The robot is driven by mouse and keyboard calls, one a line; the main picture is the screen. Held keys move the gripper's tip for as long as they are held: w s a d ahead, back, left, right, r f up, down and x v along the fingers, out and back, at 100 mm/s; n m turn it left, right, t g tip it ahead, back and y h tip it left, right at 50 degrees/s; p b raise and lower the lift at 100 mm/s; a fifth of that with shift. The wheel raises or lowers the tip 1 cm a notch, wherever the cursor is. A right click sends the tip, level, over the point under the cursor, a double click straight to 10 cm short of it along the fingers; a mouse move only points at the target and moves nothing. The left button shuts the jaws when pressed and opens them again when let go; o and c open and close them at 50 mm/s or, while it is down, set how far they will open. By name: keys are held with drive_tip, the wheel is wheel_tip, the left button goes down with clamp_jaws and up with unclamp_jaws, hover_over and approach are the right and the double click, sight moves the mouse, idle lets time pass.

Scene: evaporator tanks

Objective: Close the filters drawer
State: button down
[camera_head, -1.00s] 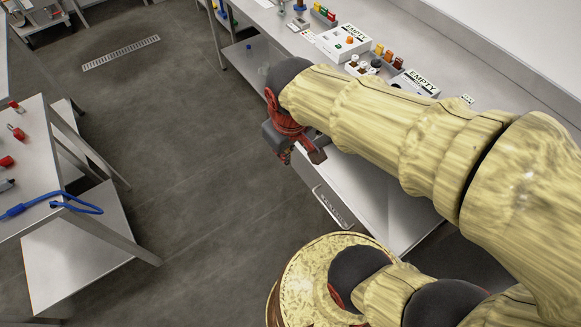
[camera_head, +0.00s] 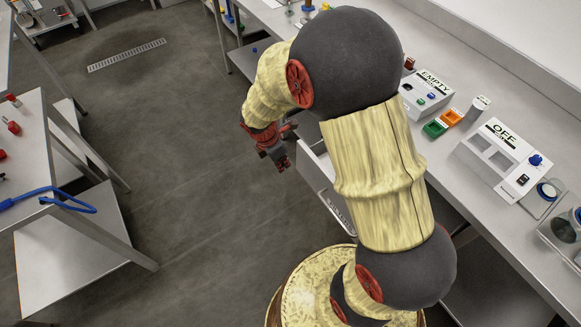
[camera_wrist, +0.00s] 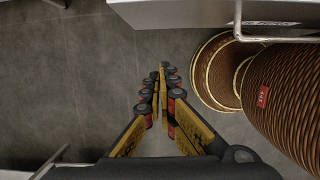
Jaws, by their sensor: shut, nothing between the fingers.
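The pale drawer (camera_head: 318,172) sticks out from under the long bench at the right in the head view, with part of its inside showing. My arm hides much of it. Its label cannot be read clearly. In the wrist view a pale drawer front (camera_wrist: 180,14) with a metal bar handle (camera_wrist: 238,18) shows at the top edge. My gripper (camera_head: 283,165) is shut and empty, just left of the drawer front, over the floor side. In the wrist view its closed fingers (camera_wrist: 163,72) point toward the drawer front, with a visible gap between.
The bench top (camera_head: 455,185) carries an EMPTY box (camera_head: 428,92), an OFF box (camera_head: 502,160) and coloured holders. Another metal table (camera_head: 40,160) with a blue cable stands at the left. Open floor (camera_head: 180,150) lies between. My round base is below the drawer.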

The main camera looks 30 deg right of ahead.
drive_tip(key=b, duration=0.5)
approach(300, 168)
drive_tip(key=s+a+f, duration=0.3)
drive_tip(key=a+f, duration=0.2)
drive_tip(key=d, duration=0.2)
drive_tip(key=d+r, duration=0.1)
drive_tip(key=d, duration=0.1)
drive_tip(key=shift+d+b, duration=0.15)
drive_tip(key=shift+b, duration=0.25)
drive_tip(key=d+p, duration=0.5)
drive_tip(key=d, duration=0.3)
drive_tip(key=w+d+p, duration=0.1)
drive_tip(key=d+p, duration=0.4)
drive_tip(key=d, duration=0.4)
drive_tip(key=w+d+p, duration=0.1)
drive_tip(key=d+p, duration=0.4)
drive_tip(key=d, duration=0.4)
drive_tip(key=shift+d+p, duration=0.15)
drive_tip(key=shift+p, duration=0.2)
drive_tip(key=shift+r, duration=0.1)
drive_tip(key=shift+w, duration=0.1)
